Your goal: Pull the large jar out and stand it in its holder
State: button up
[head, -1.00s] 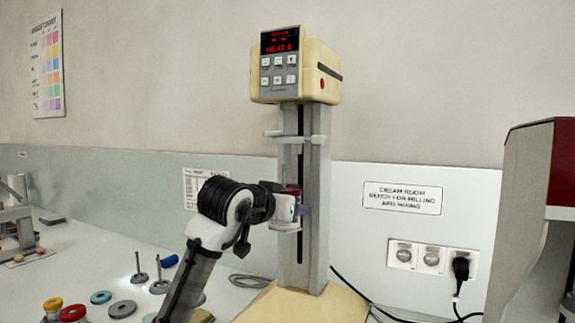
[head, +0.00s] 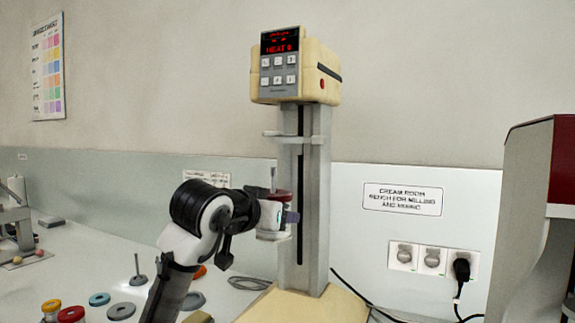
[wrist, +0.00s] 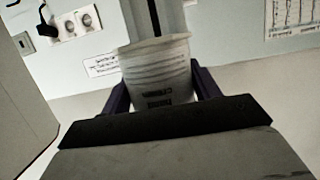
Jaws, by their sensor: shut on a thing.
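My gripper (head: 285,217) is shut on the large jar (head: 270,228), beside the mill's grey column (head: 312,220). The jar is white with a red lid (head: 281,195), and a thin metal rod stands up from the lid. It looks roughly upright and is partly hidden by my gripper. In the wrist view the white, ribbed jar (wrist: 158,70) sits between my two purple fingers, with dark print low on its side. I cannot tell which ring on the bench is its holder; grey rings (head: 121,311) lie at the lower left.
The mill's cream head (head: 320,75) tops the column, with a bracket (head: 292,134) below. Yellow-lidded (head: 52,305) and red-lidded (head: 71,314) jars, a blue ring (head: 99,298) and a rod stand (head: 138,272) are on the bench. A red-and-grey machine (head: 545,200) is at right.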

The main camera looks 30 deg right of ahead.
aim_at(264, 233)
jog(key=shift+s+a, duration=0.45)
jog(key=shift+a, duration=0.3)
jog(key=shift+s+a, duration=0.45)
jog(key=shift+a, duration=0.3)
jog(key=shift+w, duration=0.1)
